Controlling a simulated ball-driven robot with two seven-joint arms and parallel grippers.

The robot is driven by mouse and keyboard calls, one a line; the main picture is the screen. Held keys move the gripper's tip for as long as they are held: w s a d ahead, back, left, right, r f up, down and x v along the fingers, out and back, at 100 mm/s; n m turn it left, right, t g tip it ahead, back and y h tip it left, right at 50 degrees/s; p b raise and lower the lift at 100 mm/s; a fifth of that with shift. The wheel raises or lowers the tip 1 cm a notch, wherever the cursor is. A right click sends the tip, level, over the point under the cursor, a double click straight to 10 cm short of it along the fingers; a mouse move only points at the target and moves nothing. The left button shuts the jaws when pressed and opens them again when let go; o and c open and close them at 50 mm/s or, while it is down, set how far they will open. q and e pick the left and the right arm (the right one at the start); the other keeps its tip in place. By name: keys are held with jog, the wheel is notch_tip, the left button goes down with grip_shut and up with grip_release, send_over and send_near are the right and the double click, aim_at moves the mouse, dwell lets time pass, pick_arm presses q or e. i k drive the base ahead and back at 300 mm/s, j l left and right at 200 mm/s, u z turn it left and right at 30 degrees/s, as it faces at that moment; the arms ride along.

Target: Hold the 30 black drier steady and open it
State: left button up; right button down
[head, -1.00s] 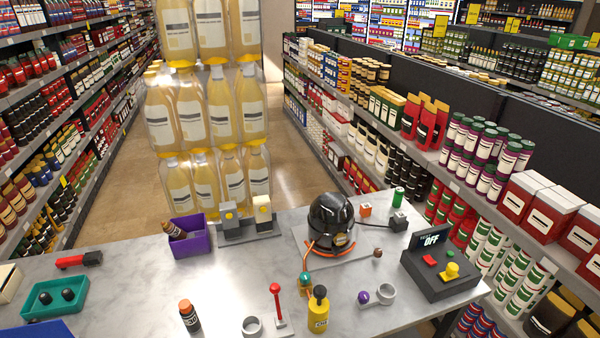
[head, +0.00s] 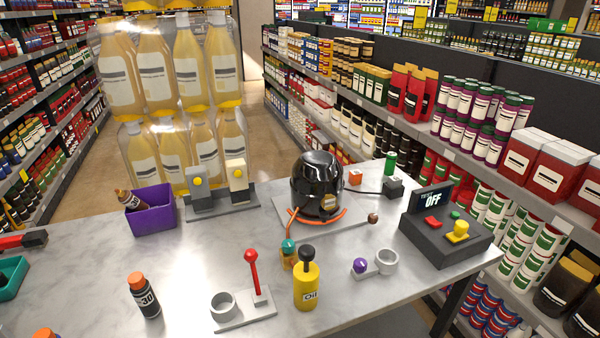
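The black drier (head: 147,300) stands upright on the marble table at the lower left. It is a small black bottle with "30" on its label and an orange cap on its top. A second orange cap (head: 44,334) shows at the bottom edge; what is below it is cut off. Neither of my grippers is in view, and nothing touches the drier.
A grey holder with a ring and red lever (head: 252,275) and a yellow oil bottle (head: 306,286) stand right of the drier. Behind are a purple bin (head: 152,218) holding a bottle, the black pump (head: 317,182) and a switch box (head: 440,240). Bare table lies around the drier.

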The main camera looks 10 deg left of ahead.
aim_at(145, 298)
jog(key=u, duration=1.4)
jog(key=j+z, duration=0.7)
jog(key=j, duration=0.15)
jog(key=k+j+z, duration=0.15)
jog(key=j+z, duration=0.2)
jog(key=j, duration=0.05)
